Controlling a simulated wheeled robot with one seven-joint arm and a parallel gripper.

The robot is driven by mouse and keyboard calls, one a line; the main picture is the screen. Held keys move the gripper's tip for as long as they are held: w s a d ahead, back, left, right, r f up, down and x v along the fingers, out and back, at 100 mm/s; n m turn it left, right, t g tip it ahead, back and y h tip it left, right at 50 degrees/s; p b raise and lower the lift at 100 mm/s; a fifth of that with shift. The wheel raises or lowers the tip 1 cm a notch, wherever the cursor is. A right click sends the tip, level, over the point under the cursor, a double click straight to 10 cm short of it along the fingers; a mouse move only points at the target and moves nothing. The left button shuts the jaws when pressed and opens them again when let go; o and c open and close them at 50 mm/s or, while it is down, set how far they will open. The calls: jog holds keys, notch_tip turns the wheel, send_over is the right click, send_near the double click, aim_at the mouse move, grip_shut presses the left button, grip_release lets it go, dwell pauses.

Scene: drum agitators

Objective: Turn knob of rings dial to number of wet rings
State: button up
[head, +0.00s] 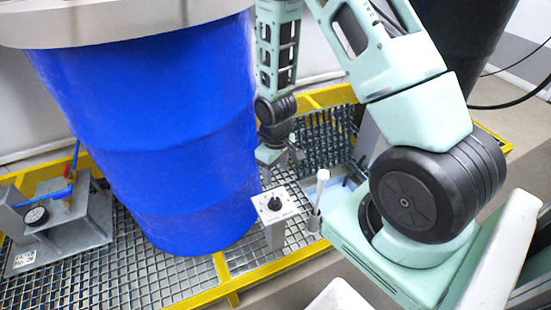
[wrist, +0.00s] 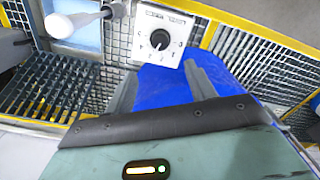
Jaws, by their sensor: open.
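My gripper (head: 282,160) is above and behind the dial in the head view. In the wrist view my gripper (wrist: 162,88) has its two grey fingers apart, with nothing between them and the knob beyond their tips. I cannot make out any wet rings.
The large blue drum (head: 150,120) stands left of my arm on a metal grating with yellow edges (head: 205,297). A white-topped rod (head: 322,180) stands upright in a holder right of the dial.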

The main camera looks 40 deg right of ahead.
jog(key=shift+r, duration=1.65)
